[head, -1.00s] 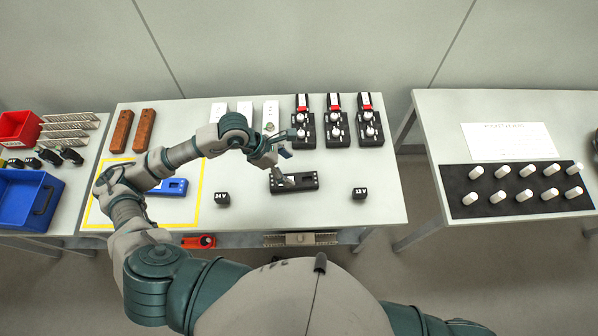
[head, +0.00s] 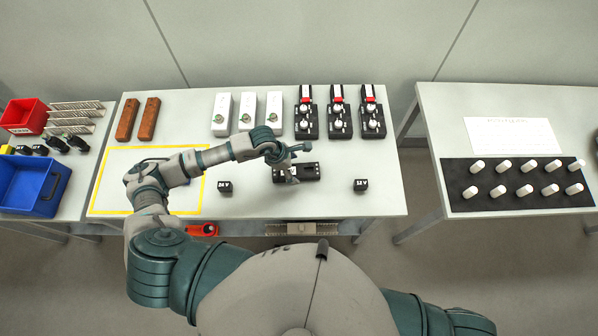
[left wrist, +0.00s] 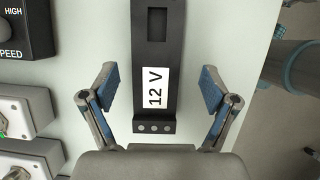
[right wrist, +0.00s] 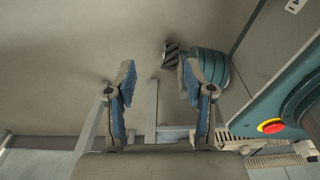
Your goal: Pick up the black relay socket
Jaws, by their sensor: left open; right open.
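The black relay socket (head: 311,172) lies flat near the middle of the table, its long side running left to right in the head view. In the left wrist view the long black socket (left wrist: 156,35) carries a white "12 V" label and has holes at its near end. My left gripper (head: 294,164) is over the socket's left part, pointing down. Its fingers are open, one on each side of the socket, with gaps between; how far above it they are I cannot tell.
Small black cubes stand left (head: 224,186) and right (head: 360,185) of the socket. Behind it are white boxes (head: 248,114) and black units with red switches (head: 338,120). A yellow outline (head: 97,190) is at left, partly covered by my arm. The table's front edge is close.

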